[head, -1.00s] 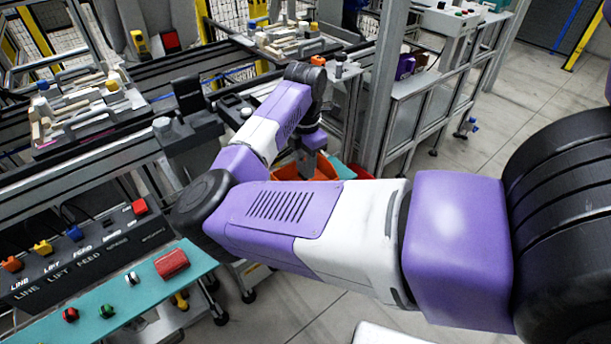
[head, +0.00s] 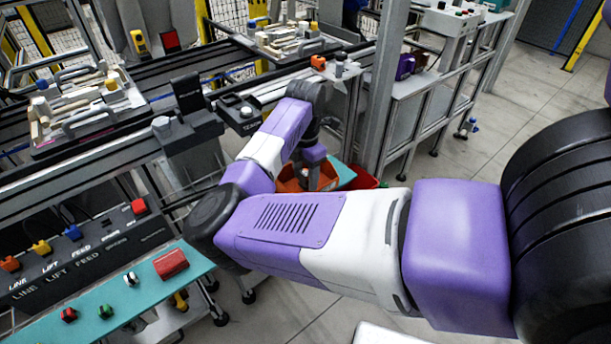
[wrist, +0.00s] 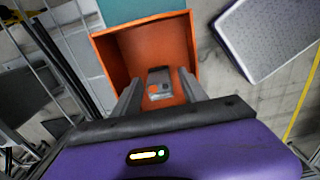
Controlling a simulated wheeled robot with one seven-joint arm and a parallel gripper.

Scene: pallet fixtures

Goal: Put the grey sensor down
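The grey sensor (wrist: 159,84) is a small grey block with a lighter face and an orange spot. In the wrist view it shows inside the orange bin (wrist: 117,66), between the two fingers of my gripper (wrist: 160,80). Orange shows on both sides of it, so the fingers look apart from it. Whether it rests on the bin floor is hard to judge. In the head view my gripper (head: 318,180) points down at the orange bin (head: 290,184), partly hidden by my arm.
A red bin (head: 366,178) stands right of the orange one, with a teal surface (head: 345,174) between. A metal post (head: 385,90) rises close behind. A conveyor with loaded pallets (head: 85,105) lies left. A grey panel (wrist: 270,35) shows in the wrist view.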

